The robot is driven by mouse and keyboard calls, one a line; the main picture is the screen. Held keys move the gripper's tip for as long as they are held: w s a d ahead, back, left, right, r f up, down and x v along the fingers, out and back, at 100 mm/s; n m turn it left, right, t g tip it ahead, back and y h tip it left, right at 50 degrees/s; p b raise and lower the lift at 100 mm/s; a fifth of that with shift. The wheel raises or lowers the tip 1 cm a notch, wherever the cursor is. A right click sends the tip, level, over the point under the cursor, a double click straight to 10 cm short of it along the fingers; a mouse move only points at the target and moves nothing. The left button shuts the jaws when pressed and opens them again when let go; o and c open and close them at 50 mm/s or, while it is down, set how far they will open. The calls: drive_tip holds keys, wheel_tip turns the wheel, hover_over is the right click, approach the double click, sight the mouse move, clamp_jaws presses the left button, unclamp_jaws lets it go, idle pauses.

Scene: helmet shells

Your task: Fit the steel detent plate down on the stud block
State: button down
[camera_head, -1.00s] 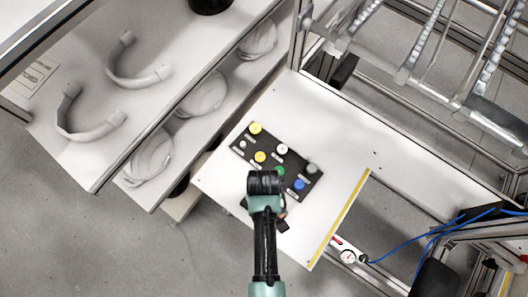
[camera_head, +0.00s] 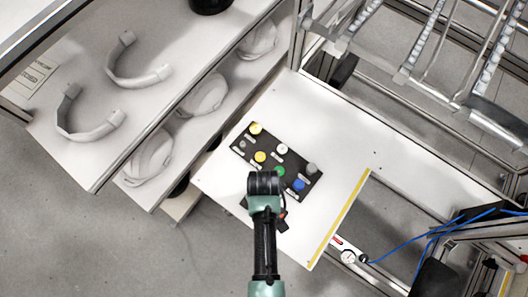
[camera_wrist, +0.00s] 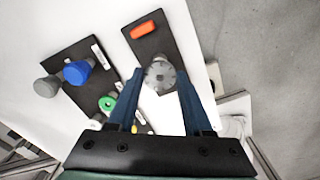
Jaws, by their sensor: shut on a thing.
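The steel detent plate (camera_wrist: 160,70) is a round grey disc with a notched rim, between the fingertips of my gripper (camera_wrist: 160,80) in the wrist view. My gripper is shut on it. Just beyond and under the disc is a dark oblong block (camera_wrist: 157,37) with an orange piece (camera_wrist: 142,29) on its far end; I take it for the stud block. The disc covers its near part, so no stud shows and I cannot tell whether the disc touches it. In the head view my wrist (camera_head: 264,184) hides the fingertips and the plate.
A black board (camera_head: 262,143) with several coloured knobs lies beside my gripper; its blue knob (camera_wrist: 77,72) and green knob (camera_wrist: 106,102) show in the wrist view. The white table (camera_head: 335,140) is clear to the right. A shelf (camera_head: 95,90) with curved shells stands left.

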drive_tip(key=shift+f+b, duration=1.25)
drive_tip(key=shift+f, duration=0.55)
drive_tip(key=shift+c, duration=1.2)
unclamp_jaws()
drive_tip(key=shift+r, duration=0.1)
wheel_tip(320, 180, up, 13)
drive_tip(key=shift+b, duration=0.35)
